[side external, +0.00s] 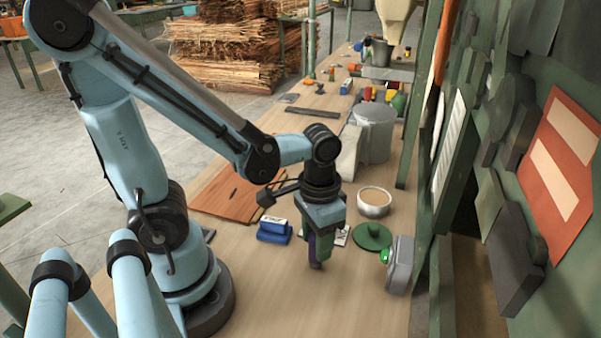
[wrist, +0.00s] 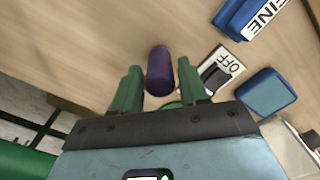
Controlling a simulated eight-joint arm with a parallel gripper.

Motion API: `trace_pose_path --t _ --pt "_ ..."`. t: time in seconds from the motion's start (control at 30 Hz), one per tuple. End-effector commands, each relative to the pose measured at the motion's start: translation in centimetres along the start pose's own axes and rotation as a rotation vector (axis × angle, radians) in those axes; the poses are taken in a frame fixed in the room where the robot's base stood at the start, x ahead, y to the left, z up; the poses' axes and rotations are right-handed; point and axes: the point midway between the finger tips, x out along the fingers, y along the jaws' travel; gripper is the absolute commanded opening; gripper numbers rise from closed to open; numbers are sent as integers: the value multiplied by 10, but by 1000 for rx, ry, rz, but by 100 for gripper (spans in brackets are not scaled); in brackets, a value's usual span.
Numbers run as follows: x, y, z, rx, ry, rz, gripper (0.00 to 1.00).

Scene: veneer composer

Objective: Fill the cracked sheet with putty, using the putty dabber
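My gripper (side external: 318,254) points down low over the bench, with its green fingers around a purple, round-ended piece, perhaps the dabber's handle. In the wrist view, this purple piece (wrist: 160,72) sits between the fingers (wrist: 159,76) with a narrow gap on each side. The fingers look open and do not visibly touch it. Its lower end is close to the bench in the side view; contact is unclear. A pale metal tub (side external: 374,200) with tan contents, perhaps putty, stands to the right. A reddish-brown veneer sheet (side external: 232,192) lies left behind the gripper, with dark marks on it.
A blue block (side external: 274,232), marked FINE in the wrist view, lies just left of the gripper. A green round lid (side external: 372,237) and a grey box (side external: 400,266) lie to the right. A grey bucket (side external: 376,130) stands behind. The front bench is clear.

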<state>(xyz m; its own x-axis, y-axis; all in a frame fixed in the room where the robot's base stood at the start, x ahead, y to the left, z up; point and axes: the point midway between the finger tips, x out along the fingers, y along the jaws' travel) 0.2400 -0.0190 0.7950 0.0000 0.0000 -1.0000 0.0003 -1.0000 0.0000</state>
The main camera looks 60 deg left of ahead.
Motion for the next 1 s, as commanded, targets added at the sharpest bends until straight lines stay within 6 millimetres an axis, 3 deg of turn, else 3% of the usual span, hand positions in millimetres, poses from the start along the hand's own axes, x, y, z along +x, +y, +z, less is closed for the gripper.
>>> trace_pose_path --t 0.03,0.27,1.0 --pt "0 0 0 0 0 0 35" --pt "0 0 0 0 0 0 0" --pt "-34 0 0 0 0 0 0"
